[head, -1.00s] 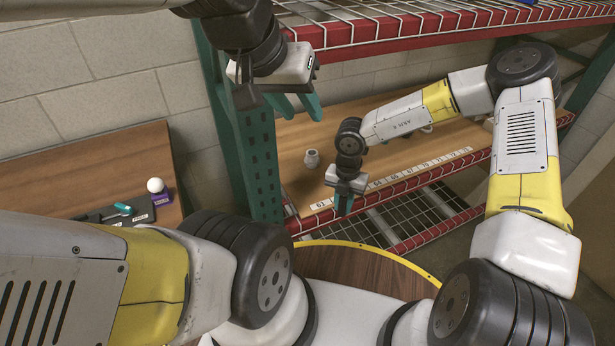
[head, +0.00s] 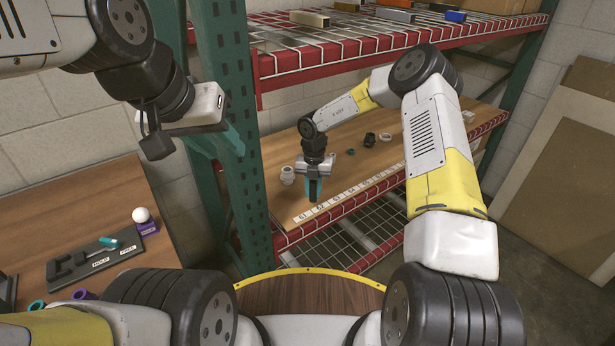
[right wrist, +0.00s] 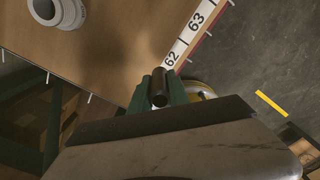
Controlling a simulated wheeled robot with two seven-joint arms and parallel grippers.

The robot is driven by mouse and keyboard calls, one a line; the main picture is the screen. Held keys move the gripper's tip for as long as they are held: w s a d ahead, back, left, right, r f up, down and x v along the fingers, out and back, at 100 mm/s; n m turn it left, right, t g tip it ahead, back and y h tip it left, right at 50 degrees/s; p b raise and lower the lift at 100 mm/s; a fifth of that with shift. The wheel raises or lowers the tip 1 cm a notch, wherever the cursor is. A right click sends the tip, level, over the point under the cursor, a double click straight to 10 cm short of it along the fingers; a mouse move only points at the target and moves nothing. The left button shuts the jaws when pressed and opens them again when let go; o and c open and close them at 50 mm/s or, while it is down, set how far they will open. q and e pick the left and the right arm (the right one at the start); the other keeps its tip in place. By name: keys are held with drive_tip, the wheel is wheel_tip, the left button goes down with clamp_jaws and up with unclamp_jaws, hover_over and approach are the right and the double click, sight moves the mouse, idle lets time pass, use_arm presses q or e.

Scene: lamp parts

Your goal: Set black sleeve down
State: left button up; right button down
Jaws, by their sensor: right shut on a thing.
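The black sleeve (right wrist: 159,92) shows in the right wrist view as a dark tube between the teal fingers of my right gripper (right wrist: 160,88). That gripper is shut on it. In the head view my right gripper (head: 313,188) points down over the front edge of the wooden shelf (head: 275,205), by the number strip (head: 345,196). In the right wrist view the numbers 62 and 63 lie just beyond the fingers. My left gripper (head: 222,143) is beside the green rack post, with its teal fingers apart and nothing seen between them.
A pale ring-shaped part (head: 287,175) stands left of my right gripper; it also shows in the right wrist view (right wrist: 57,12). A teal ring (head: 351,152) and a dark part (head: 369,140) lie further back. A green post (head: 232,130) and upper shelf (head: 300,65) bound the space.

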drive_tip(key=w, duration=0.1)
drive_tip(key=w+a, duration=0.1)
drive_tip(key=w, duration=0.1)
drive_tip(key=shift+w+a+f, duration=0.15)
drive_tip(key=shift+a, duration=0.15)
drive_tip(key=shift+w+f, duration=0.15)
drive_tip(key=shift+w, duration=0.05)
drive_tip(key=shift+f, duration=1.6)
drive_tip(key=c, duration=1.3)
unclamp_jaws()
drive_tip(key=shift+f, duration=0.15)
drive_tip(key=shift+o, duration=0.2)
wheel_tip(320, 180, up, 8)
drive_tip(key=shift+f, duration=0.1)
